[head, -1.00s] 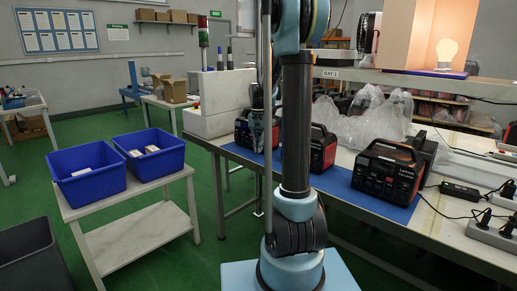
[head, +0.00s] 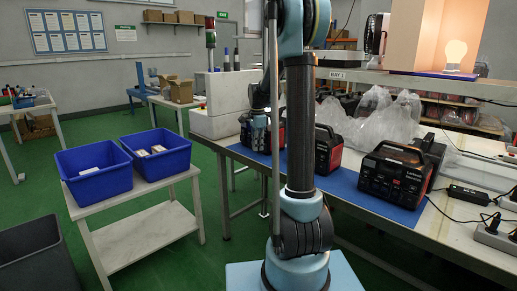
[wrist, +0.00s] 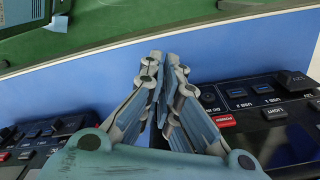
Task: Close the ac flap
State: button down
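A black and red power station (head: 398,174) stands on the blue mat (head: 355,194) at the right in the head view. A second one (head: 328,150) and a third one (head: 262,133), partly behind my arm, stand further left. In the wrist view a front panel (wrist: 262,100) with USB ports, a red label and buttons lies right of my gripper (wrist: 168,62), and another panel (wrist: 42,140) lies left of it. My gripper is shut and empty, its tips together over the blue mat.
Clear plastic bags (head: 375,118) lie behind the power stations. Cables and a power strip (head: 492,240) lie at the right. Two blue bins (head: 98,183) stand on a side table at the left. The green floor between the tables is clear.

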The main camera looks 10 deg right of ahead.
jog(key=shift+w+a+m, duration=0.1)
jog(key=shift+w+m, duration=0.25)
jog(key=shift+m, duration=0.6)
jog(key=shift+w+a+m, duration=0.1)
jog(key=shift+w+m, duration=0.25)
jog(key=shift+m, duration=0.6)
jog(key=c, duration=1.7)
grip_release()
jog(key=shift+r, duration=0.1)
jog(key=shift+r, duration=3.85)
jog(key=shift+c, duration=0.5)
